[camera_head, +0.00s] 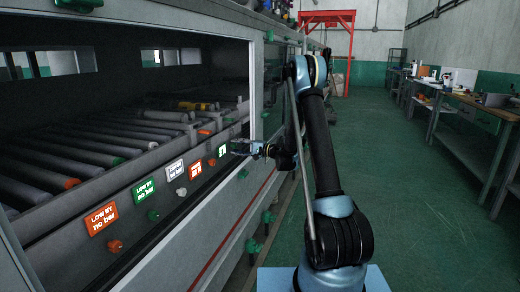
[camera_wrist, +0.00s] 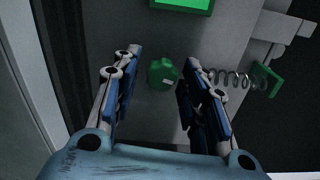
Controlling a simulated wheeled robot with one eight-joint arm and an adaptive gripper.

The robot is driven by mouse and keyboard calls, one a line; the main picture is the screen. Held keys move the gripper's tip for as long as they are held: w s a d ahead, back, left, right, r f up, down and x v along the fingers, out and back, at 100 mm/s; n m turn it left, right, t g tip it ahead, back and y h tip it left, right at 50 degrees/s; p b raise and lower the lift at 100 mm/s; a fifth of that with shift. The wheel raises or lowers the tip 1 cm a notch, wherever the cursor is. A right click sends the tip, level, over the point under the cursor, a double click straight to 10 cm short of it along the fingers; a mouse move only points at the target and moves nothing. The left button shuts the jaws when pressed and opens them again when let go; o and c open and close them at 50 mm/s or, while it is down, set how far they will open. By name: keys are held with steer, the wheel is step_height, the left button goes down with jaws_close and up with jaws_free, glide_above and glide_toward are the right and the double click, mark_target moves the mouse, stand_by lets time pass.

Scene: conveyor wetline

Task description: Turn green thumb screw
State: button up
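In the wrist view a green thumb screw (camera_wrist: 162,73) stands on the grey panel, just below a green label (camera_wrist: 182,3). My gripper (camera_wrist: 163,60) is open. Its two blue-padded fingers lie left and right of the screw in the picture, with a visible gap on each side. I cannot tell how far the fingertips are from the panel. In the head view my gripper (camera_head: 238,147) is at the machine's front panel, beside the far green label (camera_head: 222,151). The screw there is not clearly visible. Another green screw (camera_head: 153,215) sits under a nearer green label (camera_head: 145,190).
An orange screw (camera_head: 115,246) and a grey screw (camera_head: 181,191) sit along the same panel, under orange and white labels. Rollers (camera_head: 75,157) lie inside the machine's opening. In the wrist view a coiled spring (camera_wrist: 232,80) with a green block is right of the fingers. The floor at right is clear.

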steer(key=shift+c, duration=0.2)
steer(key=c, duration=0.7)
steer(key=shift+n, duration=0.7)
steer(key=o, duration=0.7)
steer(key=shift+f+n, duration=0.1)
steer(key=shift+n, duration=0.2)
steer(key=shift+o, duration=0.2)
steer(key=v, duration=0.6)
